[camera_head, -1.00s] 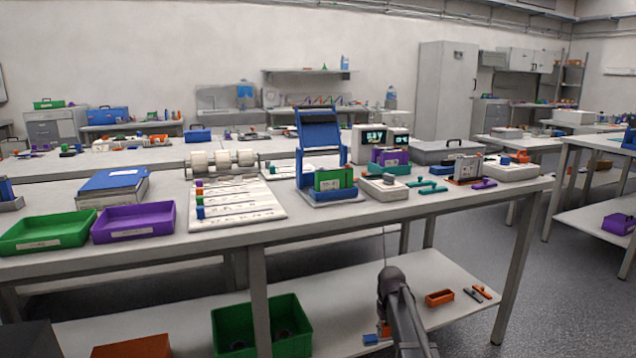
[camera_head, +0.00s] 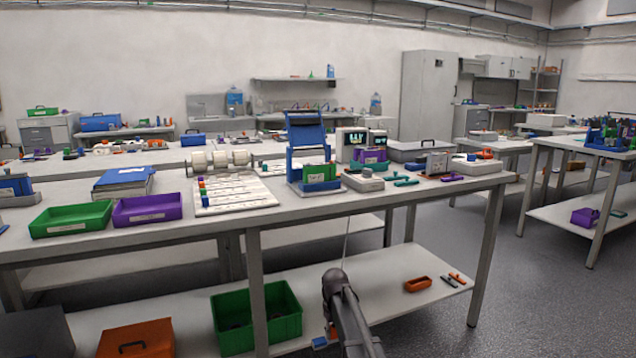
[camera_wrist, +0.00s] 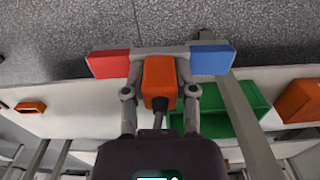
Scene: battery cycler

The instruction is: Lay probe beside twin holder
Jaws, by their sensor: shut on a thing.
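My gripper (camera_wrist: 160,88) is shut on the probe (camera_wrist: 159,72), held by its orange body. In the wrist view the probe has a grey crossbar with a red block at its left end and a blue block at its right end. A dark lead runs from the body towards my wrist. In the head view its blue end (camera_head: 319,342) shows low beside my arm, which hides most of it. The probe is in front of the long bench, away from the benchtop. I cannot tell which benchtop fixture is the twin holder; a blue stand (camera_head: 306,135) with green cards is one fixture there.
The bench (camera_head: 385,198) carries a green tray (camera_head: 72,219), a purple tray (camera_head: 147,209), a grey device (camera_head: 363,181) and teal pieces (camera_head: 404,180). Its lower shelf holds a green bin (camera_head: 290,312) and an orange tray (camera_head: 417,285). Open floor lies right.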

